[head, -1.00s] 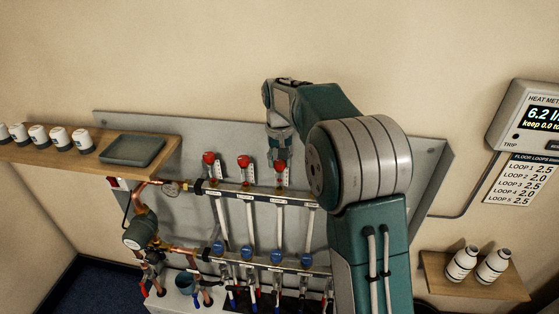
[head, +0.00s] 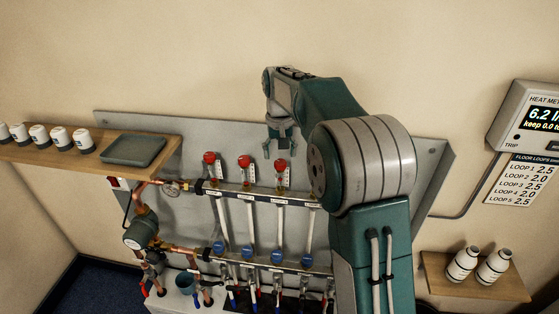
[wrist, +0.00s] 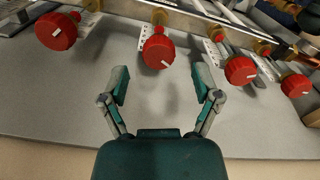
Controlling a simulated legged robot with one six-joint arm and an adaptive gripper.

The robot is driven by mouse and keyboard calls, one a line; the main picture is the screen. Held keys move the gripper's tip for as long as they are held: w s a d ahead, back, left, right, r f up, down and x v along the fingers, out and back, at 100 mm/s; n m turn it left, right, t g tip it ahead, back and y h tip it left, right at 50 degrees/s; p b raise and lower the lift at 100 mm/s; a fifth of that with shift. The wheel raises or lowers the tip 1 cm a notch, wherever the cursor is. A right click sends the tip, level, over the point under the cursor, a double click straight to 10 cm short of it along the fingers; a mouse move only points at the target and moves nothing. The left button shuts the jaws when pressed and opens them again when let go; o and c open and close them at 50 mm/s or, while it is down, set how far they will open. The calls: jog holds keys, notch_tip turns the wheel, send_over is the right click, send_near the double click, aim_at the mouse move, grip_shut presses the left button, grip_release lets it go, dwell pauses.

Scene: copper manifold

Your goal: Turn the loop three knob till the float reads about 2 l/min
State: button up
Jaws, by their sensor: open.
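The loop three knob is a red cap with a white mark on a clear float tube, third from the left in the head view (head: 281,164). In the wrist view I take it to be the red knob (wrist: 158,50) straight ahead of my gripper. My gripper (head: 279,146) is just above that knob in the head view, apart from it. In the wrist view its two fingers (wrist: 162,84) are spread and empty, with the knob beyond the tips. The float's level is too small to read.
Other red knobs (head: 244,161) stand close along the copper manifold's upper bar (head: 235,188). Grey backing plate (head: 190,130) lies behind. A meter (head: 528,118) at right shows 6.2, partly cut off, above a loop list (head: 515,180). Shelves stand left (head: 60,152) and lower right (head: 505,288).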

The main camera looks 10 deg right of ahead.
aim_at(280, 162)
notch_tip(280, 162, up, 9)
dwell(0.4)
jog(key=s+r+t, duration=0.1)
jog(key=s+r, duration=0.1)
jog(key=s, duration=0.6)
jog(key=s+r+t, duration=0.2)
jog(key=s, duration=0.6)
jog(key=s+f+t, duration=0.1)
jog(key=s+f, duration=0.3)
jog(key=s, duration=0.4)
jog(key=s+f+n+t, duration=0.1)
jog(key=s+f, duration=0.4)
jog(key=s, duration=0.4)
jog(key=shift+t, duration=0.3)
